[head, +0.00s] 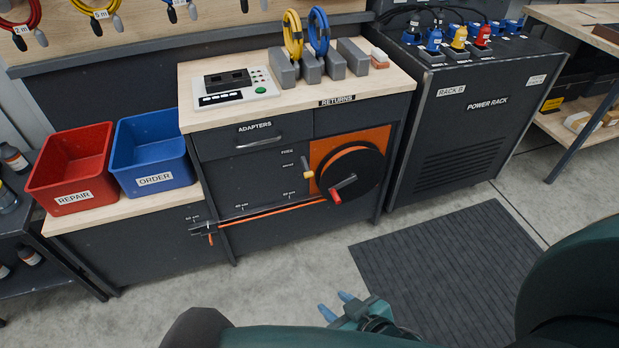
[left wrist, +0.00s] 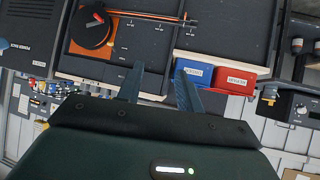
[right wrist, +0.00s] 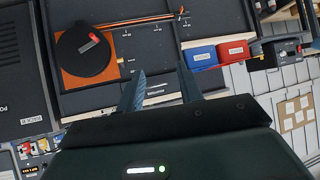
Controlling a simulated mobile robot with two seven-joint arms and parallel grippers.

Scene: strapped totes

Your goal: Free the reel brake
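The cable reel (head: 362,172) is a black disc on an orange plate (head: 378,136) on the front of the dark cabinet. A red crank handle (head: 345,184) sits on the disc. A small yellow-tipped lever (head: 307,173) stands at the reel's left edge, near small white lettering that seems to read FREE above another word. The reel also shows in the left wrist view (left wrist: 91,30) and right wrist view (right wrist: 82,54). My right gripper (head: 336,304) is open and empty, well short of the cabinet. My left gripper (left wrist: 159,80) is open and empty; its fingers are hidden in the head view.
An orange cable (head: 270,211) runs left from the reel to a dark clamp (head: 205,229). Red (head: 72,168) and blue (head: 152,150) totes stand on the lower bench. A power rack (head: 475,115) stands at right. A dark mat (head: 450,265) lies on open floor.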

